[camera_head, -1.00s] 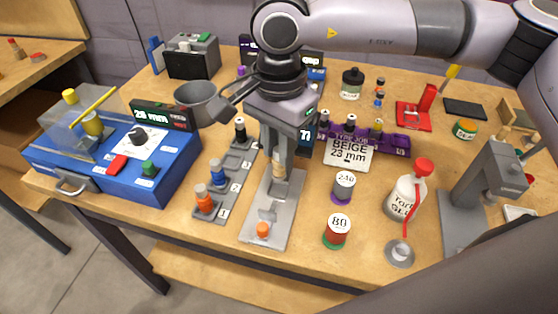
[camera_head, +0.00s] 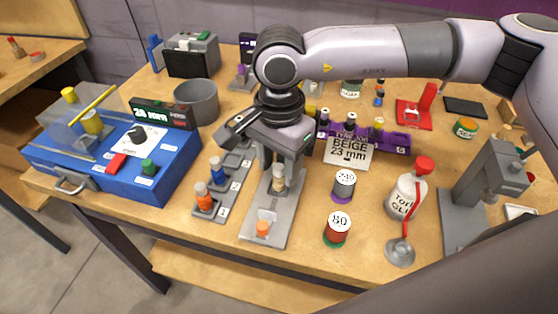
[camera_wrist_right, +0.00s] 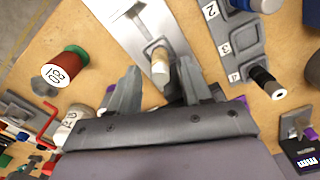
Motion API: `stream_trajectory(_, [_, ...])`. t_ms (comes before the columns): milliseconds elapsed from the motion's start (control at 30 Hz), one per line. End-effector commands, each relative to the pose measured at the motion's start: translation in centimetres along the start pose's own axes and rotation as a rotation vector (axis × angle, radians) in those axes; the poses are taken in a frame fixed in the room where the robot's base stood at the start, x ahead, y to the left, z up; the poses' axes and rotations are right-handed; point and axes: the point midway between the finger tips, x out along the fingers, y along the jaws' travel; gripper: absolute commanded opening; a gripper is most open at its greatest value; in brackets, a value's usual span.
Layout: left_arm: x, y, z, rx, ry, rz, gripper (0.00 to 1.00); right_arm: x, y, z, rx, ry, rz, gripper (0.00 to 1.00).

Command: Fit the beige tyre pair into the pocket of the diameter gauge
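The beige tyre pair (camera_head: 279,179) stands upright at the pocket of the grey diameter gauge (camera_head: 255,212), and its base looks to be inside the pocket. The right wrist view shows the beige pair (camera_wrist_right: 160,66) within the pocket's raised rim (camera_wrist_right: 155,46). My right gripper (camera_head: 279,184) is low over the gauge, with its fingers spread on either side of the pair. In the right wrist view the open fingers (camera_wrist_right: 157,76) have a clear gap on the left of the pair and a small one on the right. My left gripper is not in view.
The numbered slot track (camera_head: 224,185) stands close left of the gauge, holding orange and blue pairs. The purple rack (camera_head: 395,140) and BEIGE 23 mm card (camera_head: 347,152) are right, with spools (camera_head: 344,184) in front.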

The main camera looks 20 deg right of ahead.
Motion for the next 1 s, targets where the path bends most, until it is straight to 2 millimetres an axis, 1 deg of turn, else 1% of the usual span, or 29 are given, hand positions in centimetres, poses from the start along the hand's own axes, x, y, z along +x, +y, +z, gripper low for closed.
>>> stream_trajectory(167, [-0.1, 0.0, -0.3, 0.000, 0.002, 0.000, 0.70, -0.2, 0.0, 0.0, 0.000, 0.000, 0.000, 0.48])
stream_trajectory(267, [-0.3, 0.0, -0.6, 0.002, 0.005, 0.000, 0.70, -0.8, -0.1, 0.0, 0.000, 0.001, -0.002, 0.48])
stream_trajectory(367, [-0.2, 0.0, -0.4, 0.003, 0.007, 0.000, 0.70, -2.5, -0.1, 0.0, 0.001, 0.001, -0.005, 0.48])
stream_trajectory(600, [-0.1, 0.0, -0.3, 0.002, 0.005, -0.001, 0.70, -7.8, -0.1, 0.0, -0.001, 0.000, -0.005, 0.48])
stream_trajectory(700, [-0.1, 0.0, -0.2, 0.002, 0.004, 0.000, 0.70, -9.7, -0.1, 0.0, -0.002, 0.000, -0.003, 0.48])
stream_trajectory(833, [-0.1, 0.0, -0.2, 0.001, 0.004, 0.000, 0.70, -11.4, -0.1, 0.0, -0.002, 0.001, -0.003, 0.48])
stream_trajectory(1000, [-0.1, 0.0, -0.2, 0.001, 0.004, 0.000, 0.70, -12.3, 0.0, 0.0, -0.002, 0.000, 0.001, 0.48])
